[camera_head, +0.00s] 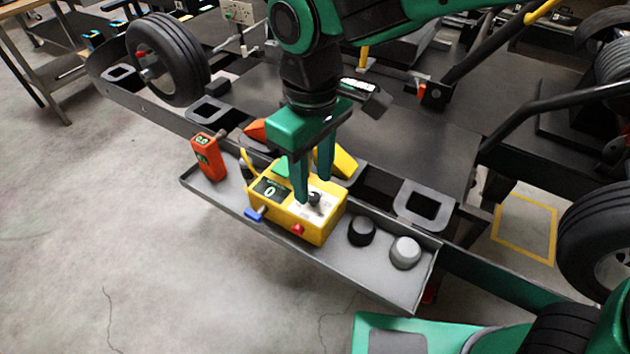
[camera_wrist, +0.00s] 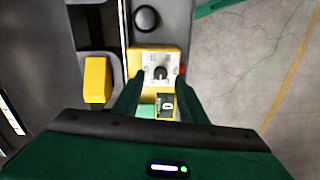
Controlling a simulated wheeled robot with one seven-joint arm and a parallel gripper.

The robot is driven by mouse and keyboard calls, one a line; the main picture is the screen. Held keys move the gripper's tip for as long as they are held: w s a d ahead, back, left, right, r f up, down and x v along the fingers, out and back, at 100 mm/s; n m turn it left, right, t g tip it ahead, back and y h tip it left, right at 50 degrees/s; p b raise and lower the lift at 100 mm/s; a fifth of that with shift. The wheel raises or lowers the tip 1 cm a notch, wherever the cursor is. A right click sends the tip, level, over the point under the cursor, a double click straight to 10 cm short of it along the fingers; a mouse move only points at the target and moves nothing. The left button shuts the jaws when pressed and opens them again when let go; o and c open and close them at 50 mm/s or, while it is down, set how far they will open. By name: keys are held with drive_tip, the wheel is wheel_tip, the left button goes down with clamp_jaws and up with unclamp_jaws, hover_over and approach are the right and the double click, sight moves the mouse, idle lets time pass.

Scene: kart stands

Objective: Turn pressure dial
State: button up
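A yellow box (camera_head: 318,231) stands in a grey tray, with a dark display (camera_head: 269,189) that reads 0. Its black dial (camera_head: 314,198) sits on a white marked face; in the wrist view the dial (camera_wrist: 160,73) shows a pale pointer line. My gripper (camera_head: 312,200) points down over the box. In the wrist view its two green fingers (camera_wrist: 160,80) are apart, one on each side of the dial, with a visible gap to it. The box also has a blue lever (camera_head: 255,215) and a red part (camera_head: 297,230) on its front.
The grey tray (camera_head: 400,292) also holds an orange handheld device (camera_head: 208,157), a black knob (camera_head: 362,231) and a light grey knob (camera_head: 405,252). A yellow block (camera_head: 344,163) and an orange part (camera_head: 255,132) lie behind the box. A kart frame with wheels (camera_head: 168,60) surrounds the tray.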

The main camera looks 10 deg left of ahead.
sight(313, 200)
drive_tip(key=shift+f, duration=1.35)
clamp_jaws()
drive_tip(key=shift+n, duration=0.3)
drive_tip(key=shift+w+n, duration=0.1)
drive_tip(key=shift+n, duration=2.4)
